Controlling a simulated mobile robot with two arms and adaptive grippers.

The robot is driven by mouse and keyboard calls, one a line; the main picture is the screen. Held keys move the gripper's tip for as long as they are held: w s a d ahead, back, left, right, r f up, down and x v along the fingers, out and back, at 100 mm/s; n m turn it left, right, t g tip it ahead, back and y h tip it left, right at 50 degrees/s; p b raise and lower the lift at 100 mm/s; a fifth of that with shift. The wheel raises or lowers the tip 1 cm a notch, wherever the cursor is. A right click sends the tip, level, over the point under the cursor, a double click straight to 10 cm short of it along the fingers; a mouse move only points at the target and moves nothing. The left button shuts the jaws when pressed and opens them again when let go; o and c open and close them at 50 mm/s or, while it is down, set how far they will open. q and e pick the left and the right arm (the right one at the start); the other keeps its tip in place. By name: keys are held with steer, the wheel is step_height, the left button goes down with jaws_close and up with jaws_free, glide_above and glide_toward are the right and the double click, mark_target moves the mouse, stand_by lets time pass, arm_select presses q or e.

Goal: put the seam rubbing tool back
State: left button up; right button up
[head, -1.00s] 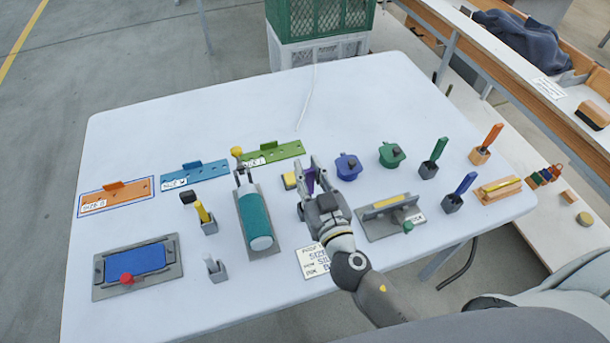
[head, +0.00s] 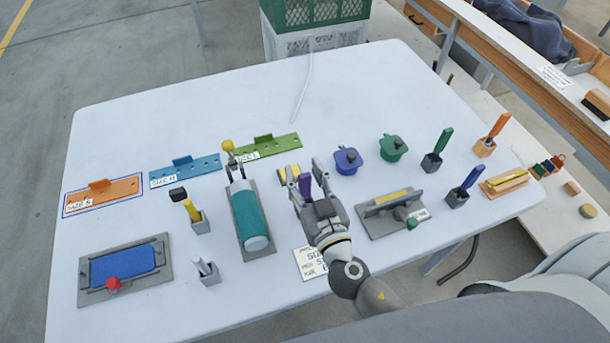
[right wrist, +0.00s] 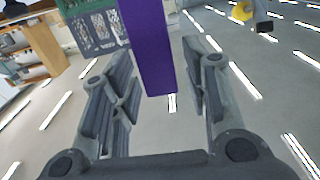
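A purple tool (head: 305,186) stands up between the fingers of my right gripper (head: 307,178). I cannot tell from any marking whether it is the seam rubbing tool. In the right wrist view the purple bar (right wrist: 148,45) comes down from the top edge between the spread fingers (right wrist: 160,60). My left gripper is not in view.
Left of the hand stands a teal press (head: 250,217) with a yellow-knobbed lever. A grey fixture (head: 375,221) stands close right. A card (head: 309,264) lies in front. The table's back is mostly clear.

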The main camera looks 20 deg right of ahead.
steer(key=shift+r, duration=0.15)
steer(key=shift+s, duration=0.15)
arm_select(q)
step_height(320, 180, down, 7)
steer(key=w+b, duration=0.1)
steer(key=b, duration=0.6)
arm_select(e)
steer(key=s, duration=1.1)
steer(key=shift+s+d, duration=0.2)
steer(key=shift+s, duration=0.15)
